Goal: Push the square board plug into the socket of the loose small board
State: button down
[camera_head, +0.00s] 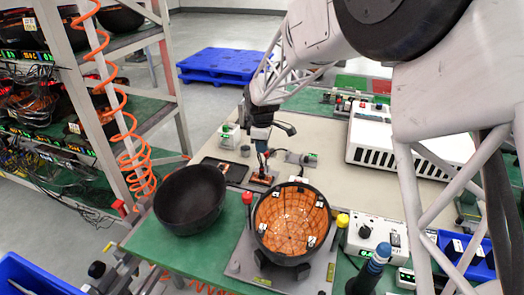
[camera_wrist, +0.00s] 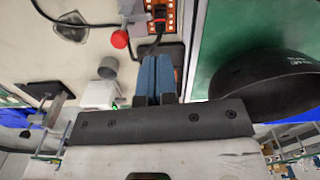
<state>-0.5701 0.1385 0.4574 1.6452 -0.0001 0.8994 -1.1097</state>
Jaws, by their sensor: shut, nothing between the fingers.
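My gripper (camera_head: 263,152) points down over the bench, its two blue fingers together and empty. They also show in the wrist view (camera_wrist: 156,80). The small orange board (camera_head: 262,178) lies just below the fingertips in the head view. In the wrist view the orange board (camera_wrist: 165,8) is cut off by the top edge. A black plug-like piece (camera_wrist: 159,25) with a dark cable sits at this board, just beyond the fingertips. I cannot tell whether it is seated in a socket, nor whether the fingers touch the cable.
A black bowl (camera_head: 190,200) stands at the front left, and an orange-lined bowl (camera_head: 290,222) on a grey plate at the front. A dark tray (camera_head: 232,171), a grey cup (camera_head: 245,150) and a red knob (camera_wrist: 120,39) are close by. A white unit (camera_head: 390,145) stands right.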

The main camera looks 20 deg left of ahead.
jog(key=shift+r, duration=0.3)
jog(key=shift+f, duration=0.2)
jog(key=shift+f, duration=2.85)
jog(key=shift+f, duration=0.3)
jog(key=shift+r, duration=0.1)
jog(key=shift+r, duration=1.45)
jog(key=shift+r, duration=0.15)
notch_tip(320, 180, up, 8)
jog(key=shift+f, duration=0.25)
